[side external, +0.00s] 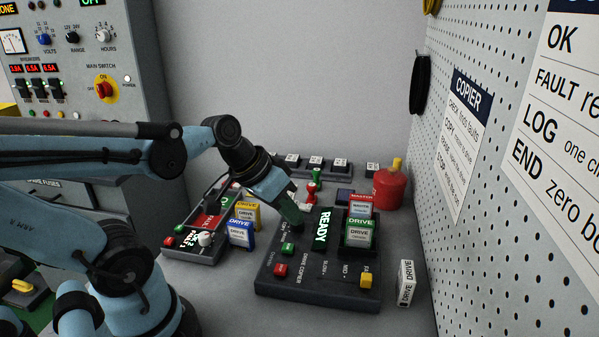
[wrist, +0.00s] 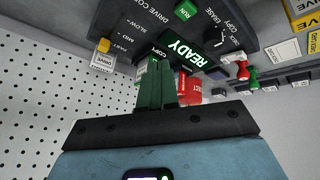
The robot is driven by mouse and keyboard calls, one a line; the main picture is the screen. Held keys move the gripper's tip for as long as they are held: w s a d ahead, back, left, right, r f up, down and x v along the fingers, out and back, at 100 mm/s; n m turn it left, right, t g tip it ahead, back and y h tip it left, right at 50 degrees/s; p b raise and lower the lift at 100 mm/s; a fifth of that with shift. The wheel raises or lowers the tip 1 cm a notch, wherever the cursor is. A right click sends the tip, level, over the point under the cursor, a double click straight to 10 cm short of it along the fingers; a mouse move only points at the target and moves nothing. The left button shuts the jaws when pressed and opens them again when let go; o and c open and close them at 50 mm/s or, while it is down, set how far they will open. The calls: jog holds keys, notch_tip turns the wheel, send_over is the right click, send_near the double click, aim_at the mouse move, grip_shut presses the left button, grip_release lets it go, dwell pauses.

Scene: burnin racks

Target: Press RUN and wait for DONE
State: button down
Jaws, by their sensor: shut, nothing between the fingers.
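The dark drive copier (side external: 305,281) sits on the bench, its display (side external: 322,228) reading READY in white on green. Its green RUN button (side external: 288,248) is at the front left, above a red button (side external: 281,269). The RUN button also shows at the top of the wrist view (wrist: 185,10). Two drives, a MASTER (side external: 361,202) and a green-labelled DRIVE (side external: 359,234), stand in the copier's back right. My gripper (side external: 297,224) is shut and empty above the copier's left back part, behind the RUN button. Whether it touches the copier is unclear.
A second dark device (side external: 188,252) with a red display stands to the left, beside yellow and blue drives (side external: 241,233). A red canister (side external: 390,190) stands behind. A pegboard wall (side external: 475,260) bounds the right.

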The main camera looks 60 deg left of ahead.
aim_at(283, 246)
jog(key=shift+w+a+r+n+t+h, duration=0.1)
jog(key=shift+a+r+n+t+h, duration=0.25)
jog(key=shift+a+r+h, duration=0.4)
jog(key=shift+a+r+n+t+h, duration=0.25)
jog(key=shift+a+r+t+h, duration=0.25)
jog(key=shift+a+h, duration=0.35)
jog(key=shift+d+f, duration=0.1)
jog(key=shift+f, duration=4.3)
jog(key=shift+f, duration=0.15)
jog(key=shift+f, duration=0.3)
jog(key=shift+f, duration=0.45)
jog(key=shift+r, duration=0.9)
